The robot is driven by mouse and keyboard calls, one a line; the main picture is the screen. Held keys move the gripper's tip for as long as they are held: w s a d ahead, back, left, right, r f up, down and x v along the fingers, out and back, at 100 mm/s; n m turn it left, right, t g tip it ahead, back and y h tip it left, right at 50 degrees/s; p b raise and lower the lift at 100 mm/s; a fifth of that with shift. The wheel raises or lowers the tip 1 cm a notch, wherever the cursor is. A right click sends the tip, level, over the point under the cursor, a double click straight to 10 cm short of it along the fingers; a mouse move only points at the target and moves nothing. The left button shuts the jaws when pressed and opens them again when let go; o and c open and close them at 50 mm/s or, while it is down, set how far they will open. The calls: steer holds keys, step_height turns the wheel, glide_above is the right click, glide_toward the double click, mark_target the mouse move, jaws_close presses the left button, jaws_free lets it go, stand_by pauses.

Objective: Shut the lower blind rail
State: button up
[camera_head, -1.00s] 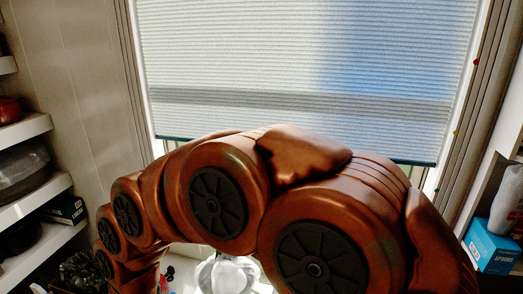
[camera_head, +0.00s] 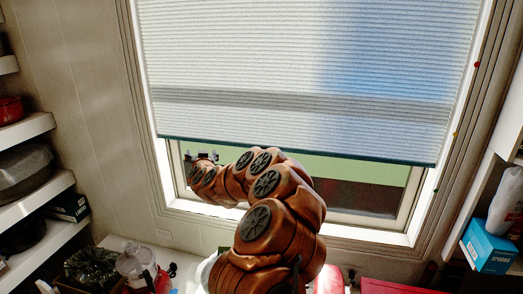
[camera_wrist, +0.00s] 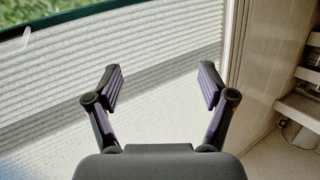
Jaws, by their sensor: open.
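A white pleated blind (camera_head: 300,70) covers most of the window in the head view. Its dark teal lower rail (camera_head: 300,151) hangs above the sill and leaves a strip of window uncovered below it. My gripper (camera_head: 203,157) is at the rail's left end, small and partly hidden by my arm. In the wrist view my gripper (camera_wrist: 162,88) is open and empty, with its two fingers spread in front of the blind's pleats (camera_wrist: 150,60). The rail (camera_wrist: 60,20) crosses the upper left corner there, apart from the fingers, with a small pale tab on it.
White shelves (camera_head: 30,130) with pots and boxes stand at the left. A blue box (camera_head: 488,246) sits on a shelf at the right. A counter below the window holds a clear jar (camera_head: 135,262) and red items. The window frame (camera_head: 150,130) borders the blind's left side.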

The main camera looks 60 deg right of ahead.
steer(key=s+d+f+m+g+h, duration=0.2)
steer(key=s+d+g+h, duration=0.1)
steer(key=s+d, duration=0.45)
steer(key=s+d+f+m+g+h, duration=0.2)
steer(key=s+d+f+g+h, duration=0.1)
steer(key=s+d, duration=0.4)
steer(key=shift+w+p+x, duration=0.15)
steer(key=shift+p+x, duration=0.4)
steer(key=shift+x, duration=1.7)
steer(key=shift+w+p+x, duration=0.2)
steer(key=shift+p+x, duration=0.35)
steer(key=shift+x, duration=1.7)
steer(key=shift+a, duration=0.1)
steer(key=shift+s, duration=0.2)
steer(key=c, duration=1.4)
